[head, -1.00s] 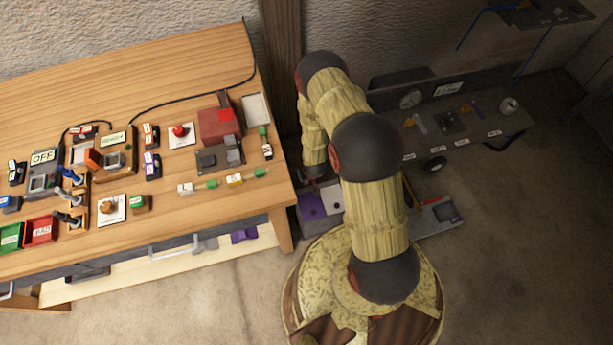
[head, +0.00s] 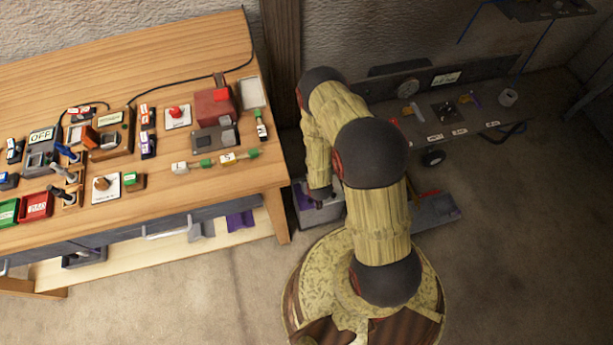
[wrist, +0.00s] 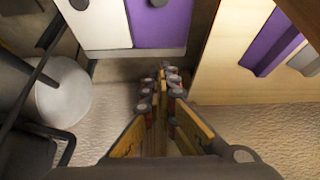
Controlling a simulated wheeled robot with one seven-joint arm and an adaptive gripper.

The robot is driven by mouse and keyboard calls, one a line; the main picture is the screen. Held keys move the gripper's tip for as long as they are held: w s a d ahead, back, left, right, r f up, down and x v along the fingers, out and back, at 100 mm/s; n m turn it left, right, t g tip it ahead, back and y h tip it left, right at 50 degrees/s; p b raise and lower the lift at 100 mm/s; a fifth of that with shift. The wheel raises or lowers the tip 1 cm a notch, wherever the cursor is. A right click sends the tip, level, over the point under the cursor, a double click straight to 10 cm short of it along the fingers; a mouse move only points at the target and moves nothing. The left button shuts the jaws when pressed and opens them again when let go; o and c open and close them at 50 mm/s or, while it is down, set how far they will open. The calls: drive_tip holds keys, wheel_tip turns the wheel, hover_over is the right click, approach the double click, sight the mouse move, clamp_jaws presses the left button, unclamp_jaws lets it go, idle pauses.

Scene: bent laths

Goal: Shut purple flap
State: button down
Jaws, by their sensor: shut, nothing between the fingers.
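The purple flap (wrist: 158,22) shows at the top of the wrist view, with a dark round knob on it. It lies beside a white flap (wrist: 100,22) on the same box. In the head view the box (head: 312,219) stands on the floor right of the table, and my arm hides most of its top. My gripper (wrist: 165,80) is shut and empty. In the wrist view its fingertips appear just below the purple flap's near edge; I cannot tell whether they touch. How far the flap stands open is unclear.
The wooden table (head: 130,245) is close on the left, with several devices on top. A purple item (head: 240,221) sits on its lower shelf. A grey tray with a red-handled tool (head: 432,205) lies right of my arm. A round pale object (wrist: 62,92) is at left in the wrist view.

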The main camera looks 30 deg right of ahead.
sight(311, 203)
drive_tip(key=s+f+b, duration=0.2)
drive_tip(key=s+f, duration=0.1)
drive_tip(key=s+a+f+b, duration=0.1)
drive_tip(key=s+f+b, duration=0.1)
drive_tip(key=s+f, duration=0.1)
drive_tip(key=shift+s+a+f, duration=0.2)
drive_tip(key=shift+s+f, duration=0.15)
drive_tip(key=shift+f, duration=0.3)
drive_tip(key=shift+s+f+t+b, duration=0.2)
drive_tip(key=shift+f+t+b, duration=0.2)
drive_tip(key=shift+f+b, duration=0.1)
drive_tip(key=shift+s+f+t+b, duration=0.2)
drive_tip(key=shift+t+b, duration=0.1)
drive_tip(key=shift+b, duration=0.05)
drive_tip(key=shift+r, duration=0.1)
